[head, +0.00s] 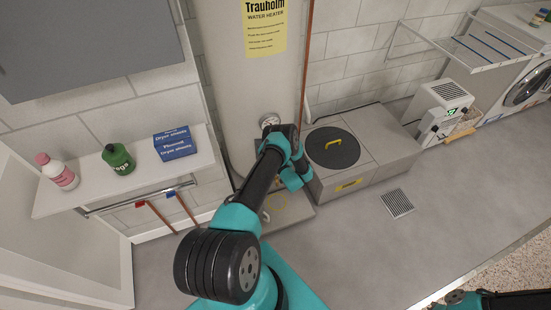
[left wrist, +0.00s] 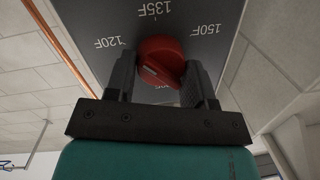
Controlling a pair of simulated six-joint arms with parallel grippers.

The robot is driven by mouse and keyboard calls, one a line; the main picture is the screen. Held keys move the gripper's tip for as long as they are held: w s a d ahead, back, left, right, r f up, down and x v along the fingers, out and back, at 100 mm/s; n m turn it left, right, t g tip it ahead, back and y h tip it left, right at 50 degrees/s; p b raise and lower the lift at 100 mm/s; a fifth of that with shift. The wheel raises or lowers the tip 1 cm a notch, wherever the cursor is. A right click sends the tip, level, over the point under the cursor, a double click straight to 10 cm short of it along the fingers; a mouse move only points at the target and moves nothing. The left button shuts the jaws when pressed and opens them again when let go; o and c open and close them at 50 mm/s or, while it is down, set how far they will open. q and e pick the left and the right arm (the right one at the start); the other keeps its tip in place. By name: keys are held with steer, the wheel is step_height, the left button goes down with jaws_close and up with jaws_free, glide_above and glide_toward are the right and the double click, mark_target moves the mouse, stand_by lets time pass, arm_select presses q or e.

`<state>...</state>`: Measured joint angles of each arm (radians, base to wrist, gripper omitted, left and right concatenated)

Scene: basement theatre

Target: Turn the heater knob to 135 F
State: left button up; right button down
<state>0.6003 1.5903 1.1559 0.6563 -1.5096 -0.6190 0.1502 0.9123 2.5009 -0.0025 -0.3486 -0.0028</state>
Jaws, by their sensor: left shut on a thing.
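The water heater (head: 240,85) is a tall pale tank with a yellow label, standing at the back. My left gripper (left wrist: 158,82) is shut on the knob, one finger on each side. A pale mark shows on the knob's lower left; I cannot tell its exact setting. In the head view my arm hides the knob.
A grey box with a round dark lid (head: 332,148) stands right of the heater. A copper pipe (head: 306,60) runs beside the tank.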

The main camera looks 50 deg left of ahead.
arm_select(q)
steer(key=m, duration=0.4)
steer(key=shift+y, duration=0.3)
steer(key=shift+w+f+m, duration=0.1)
steer(key=shift+f+m, duration=0.05)
steer(key=shift+m, duration=1.55)
steer(key=o, duration=0.9)
steer(key=v, duration=1.7)
steer(key=shift+d+f, duration=0.3)
